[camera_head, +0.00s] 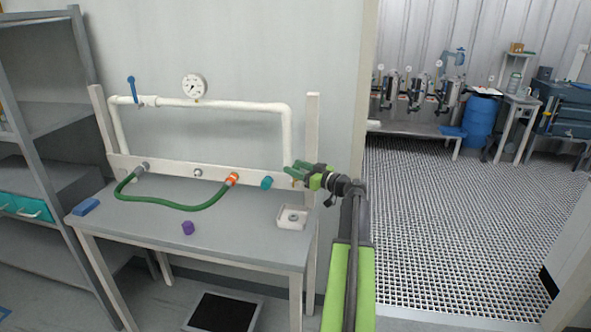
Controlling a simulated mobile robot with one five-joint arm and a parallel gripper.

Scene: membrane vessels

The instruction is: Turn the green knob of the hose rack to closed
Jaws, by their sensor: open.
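The hose rack (204,104) has white pipes on a pale board above a grey bench. On the board's right part sits a small teal-green knob-like piece (266,183), just right of an orange coupling (232,179). I cannot tell its turned position. A green hose (180,207) loops from a grey coupling at the left to the orange one. My gripper (294,171) is open at the board's right end, right of and slightly above the teal-green piece and apart from it in the picture. It hides part of the board and the lower right pipe.
A gauge (194,86) and blue lever (131,89) are on the upper pipe. A purple block (188,228), blue block (86,207) and small white tray (292,217) lie on the bench (240,236). Grey shelving (50,130) stands left; grated floor (450,220) is clear right.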

